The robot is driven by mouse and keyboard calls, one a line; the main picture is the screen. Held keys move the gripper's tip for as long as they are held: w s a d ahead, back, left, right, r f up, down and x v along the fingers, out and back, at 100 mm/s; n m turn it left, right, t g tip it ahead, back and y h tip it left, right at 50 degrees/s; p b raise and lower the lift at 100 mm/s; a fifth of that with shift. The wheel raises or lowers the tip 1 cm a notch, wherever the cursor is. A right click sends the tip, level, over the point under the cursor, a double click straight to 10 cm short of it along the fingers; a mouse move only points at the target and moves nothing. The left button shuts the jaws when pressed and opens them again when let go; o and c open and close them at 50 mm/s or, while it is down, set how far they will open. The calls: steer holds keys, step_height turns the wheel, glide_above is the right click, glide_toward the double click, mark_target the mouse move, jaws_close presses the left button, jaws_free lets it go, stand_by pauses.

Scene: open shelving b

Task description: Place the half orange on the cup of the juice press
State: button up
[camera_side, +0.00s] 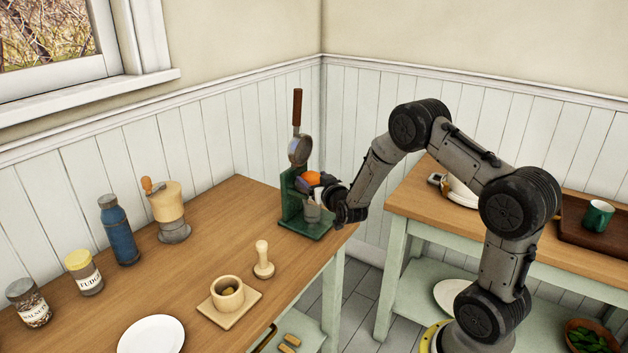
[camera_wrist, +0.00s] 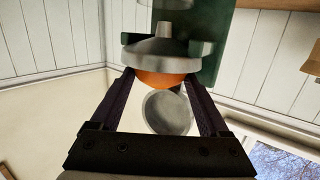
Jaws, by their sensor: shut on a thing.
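The juice press (camera_side: 290,204) has a green stand and base, and its brown-handled lever (camera_side: 297,108) is raised. It stands at the far end of the wooden table. My gripper (camera_side: 320,191) is at the press, shut on the half orange (camera_side: 312,179). In the wrist view the picture is upside down, and the orange (camera_wrist: 165,79) lies between the two dark fingers. Its domed side faces away from the grey cup (camera_wrist: 166,48), and its flat side is at the cup's rim. I cannot tell whether it touches the cup. The upper press disc (camera_wrist: 168,112) is clear of the orange.
On the table are a grinder (camera_side: 168,211), a blue bottle (camera_side: 119,231), jars (camera_side: 84,272), a wooden pestle (camera_side: 263,261), a mortar (camera_side: 227,295) on a board and a white plate (camera_side: 152,335). A second table (camera_side: 405,199) stands at the right. The wall is close behind the press.

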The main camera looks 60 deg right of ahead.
steer(key=o, duration=1.3)
steer(key=shift+f, duration=0.15)
steer(key=shift+c, duration=0.2)
